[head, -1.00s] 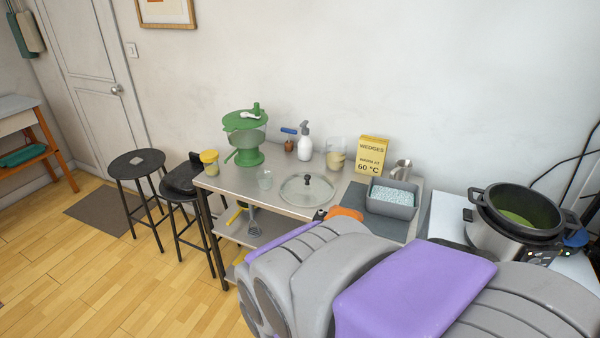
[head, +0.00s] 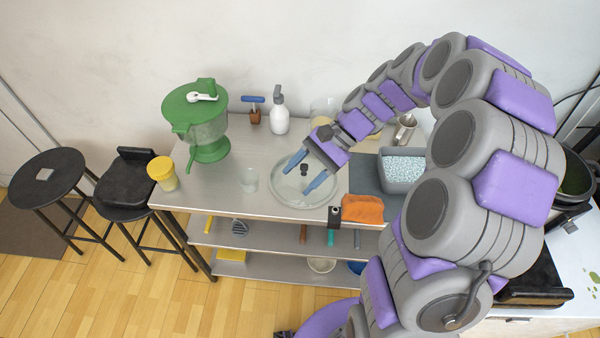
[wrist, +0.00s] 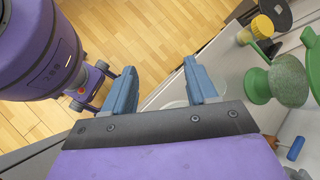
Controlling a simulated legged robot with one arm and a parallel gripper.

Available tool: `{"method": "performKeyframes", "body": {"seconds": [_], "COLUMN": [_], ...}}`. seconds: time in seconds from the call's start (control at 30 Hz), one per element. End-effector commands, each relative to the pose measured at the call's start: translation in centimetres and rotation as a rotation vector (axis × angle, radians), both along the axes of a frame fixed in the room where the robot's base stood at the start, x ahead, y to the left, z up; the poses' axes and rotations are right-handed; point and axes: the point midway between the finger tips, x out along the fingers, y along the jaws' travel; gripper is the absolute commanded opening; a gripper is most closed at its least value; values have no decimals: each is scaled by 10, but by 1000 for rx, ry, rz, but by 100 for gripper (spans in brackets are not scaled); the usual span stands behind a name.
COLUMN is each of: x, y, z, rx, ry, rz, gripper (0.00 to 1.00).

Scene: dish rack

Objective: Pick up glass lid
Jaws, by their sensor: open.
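The glass lid (head: 283,190) lies flat on the metal table, a clear disc with a pale rim and a dark knob (head: 304,170) at its middle. My gripper (head: 302,180) is open, its two blue fingers above the lid, one on each side of the knob in the head view. I cannot tell the height of the fingers over the lid. In the wrist view my gripper (wrist: 161,88) is open and empty between the fingers. The lid is mostly hidden there behind the gripper.
A glass cup (head: 249,180) stands left of the lid. An orange cloth (head: 362,209) and grey bin (head: 402,172) lie to the right. Stools (head: 48,178) stand at left.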

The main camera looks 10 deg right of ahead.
Motion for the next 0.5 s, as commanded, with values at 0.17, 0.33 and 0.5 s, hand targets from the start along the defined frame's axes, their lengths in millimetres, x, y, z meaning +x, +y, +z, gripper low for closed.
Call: {"method": "performKeyframes", "body": {"seconds": [0.17, 0.33, 0.5], "x": [53, 93, 118], "y": [-37, -73, -120], "z": [-19, -47, -81], "rx": [110, 195, 265], "ry": [110, 214, 308], "rz": [-215, -420, -620], "gripper": [57, 57, 57]}}
